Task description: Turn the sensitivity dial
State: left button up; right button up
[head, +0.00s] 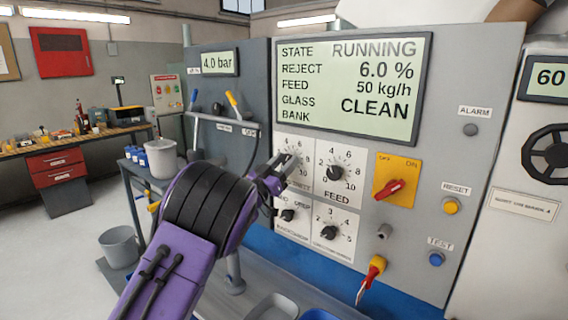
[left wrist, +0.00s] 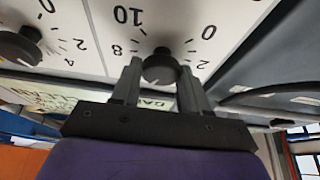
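The sensitivity dial (head: 292,167) is the upper left of the dials on the white panels; its label is partly hidden by my left gripper. My left gripper (head: 278,168) is at this dial, coming in from the left. In the left wrist view the dark knob (left wrist: 160,67) sits between the two fingertips of my left gripper (left wrist: 160,75), with a finger close against each side and no clear gap. The scale appears upside down there, with 8 and 10 on the left and 0 and 2 on the right. My right gripper is not in view.
The feed dial (head: 335,173) is just right, with two more dials below. A red switch on a yellow plate (head: 395,182) and a red-yellow handle (head: 372,272) are farther right. Above, the display (head: 350,85) reads RUNNING, reject 6.0 %. A lever rail (head: 222,122) stands left.

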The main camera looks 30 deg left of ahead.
pick_arm(q)
jog(key=m+h+b, duration=0.2)
jog(key=m+b, duration=0.1)
jog(key=b, duration=0.1)
jog(key=m+g+h+b, duration=0.1)
jog(key=m+b, duration=0.2)
jog(key=m, duration=0.1)
jog(key=shift+f+h+b, duration=0.1)
jog(key=shift+h+b, duration=0.25)
jog(key=shift+h, duration=0.05)
jog(key=o, duration=1)
jog(key=b+v, duration=0.4)
jog(key=v, duration=0.6)
jog(key=shift+s+a, duration=0.1)
jog(key=shift+s, duration=0.15)
